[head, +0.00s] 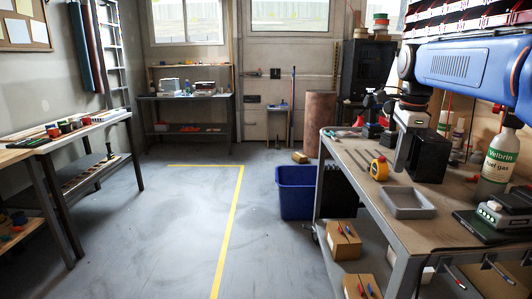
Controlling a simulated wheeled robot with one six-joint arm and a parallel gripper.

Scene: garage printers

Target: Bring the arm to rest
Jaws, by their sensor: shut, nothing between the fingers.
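My arm reaches in from the upper right as a thick blue link. It bends down at a grey wrist to my gripper (401,162), which points downward over the workbench (350,152) at the right. The gripper is shut and holds nothing. Its tips are in front of a black box (430,155) and just behind a grey open tray (408,202). I cannot tell whether the tips touch the bench.
A yellow tape measure (379,168) lies left of the gripper. A white Velbrin bottle (498,157) and a dark green device (492,222) stand to the right. A blue bin (295,195) is beside the bench. The floor (175,225) in the middle is clear.

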